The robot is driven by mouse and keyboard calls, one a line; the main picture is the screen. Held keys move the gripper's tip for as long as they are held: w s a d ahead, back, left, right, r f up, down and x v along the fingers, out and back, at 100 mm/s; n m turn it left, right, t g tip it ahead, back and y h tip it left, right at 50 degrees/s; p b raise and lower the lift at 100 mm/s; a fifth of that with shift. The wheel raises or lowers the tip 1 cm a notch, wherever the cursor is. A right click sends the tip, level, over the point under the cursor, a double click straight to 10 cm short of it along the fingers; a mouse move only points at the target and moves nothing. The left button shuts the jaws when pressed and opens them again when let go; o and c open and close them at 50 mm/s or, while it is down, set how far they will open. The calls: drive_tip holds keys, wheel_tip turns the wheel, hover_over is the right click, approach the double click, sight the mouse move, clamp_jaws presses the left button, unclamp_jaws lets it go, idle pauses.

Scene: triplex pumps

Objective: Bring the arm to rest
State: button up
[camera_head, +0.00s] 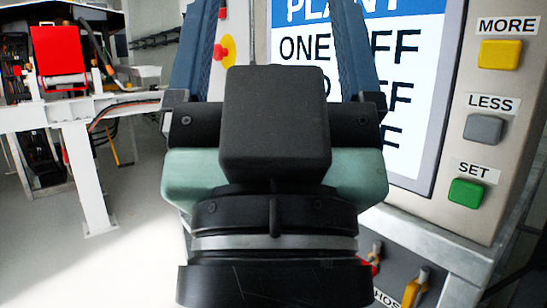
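My gripper (274,12) fills the middle of the head view, seen from behind, with its black and pale green body close to the camera. Its two blue-grey fingers stand wide apart and point away from me towards the control panel (508,140). The fingertips run out of the top of the frame. I see nothing held between the visible parts of the fingers. The gripper body hides part of the panel's screen (425,60), which reads "PLANT" and "ONE OFF". Whether the fingers touch the panel cannot be told.
Yellow MORE (500,54), grey LESS (483,128) and green SET (467,192) buttons line the panel's right side. A red knob (222,53) on yellow sits left of the screen. Levers (415,288) show low right. A white frame (85,140) with red equipment stands left; floor there is open.

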wheel_tip(320, 180, up, 26)
drive_tip(key=p, duration=2.3)
drive_tip(key=shift+p, duration=0.3)
drive_tip(key=shift+w, duration=0.1)
